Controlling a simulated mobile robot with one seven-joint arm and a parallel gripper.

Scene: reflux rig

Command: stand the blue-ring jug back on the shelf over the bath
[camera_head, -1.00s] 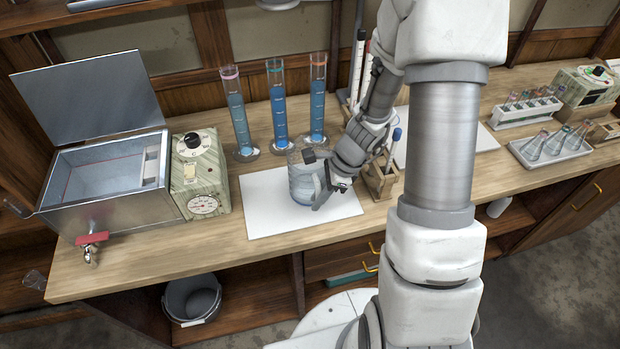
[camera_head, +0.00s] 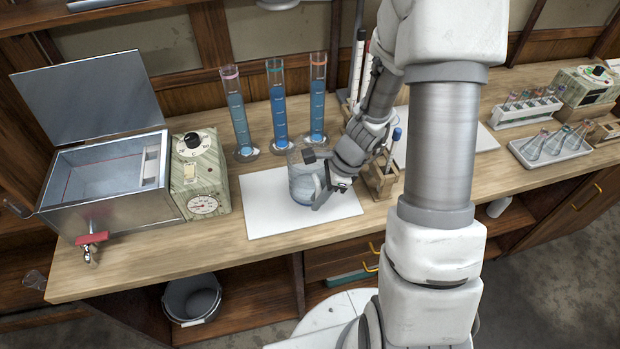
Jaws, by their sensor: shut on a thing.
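A clear glass jug (camera_head: 303,183) stands upright on, or just above, the white mat (camera_head: 262,212); I cannot tell which. My gripper (camera_head: 322,186) is shut on the jug at its right side, where the handle is. My fingers and wrist hide part of the jug, and no blue ring can be made out on it. The bath (camera_head: 110,185) is the metal tank at the left, with its lid (camera_head: 92,98) raised. The shelf over the bath is at most partly in view, as a wooden board (camera_head: 110,16) along the top left edge.
Three tall cylinders of blue liquid (camera_head: 279,112) stand just behind the mat. A control box (camera_head: 200,178) with a dial sits between bath and mat. A small wooden holder (camera_head: 380,182) is close to the right of my gripper. The bench front is clear.

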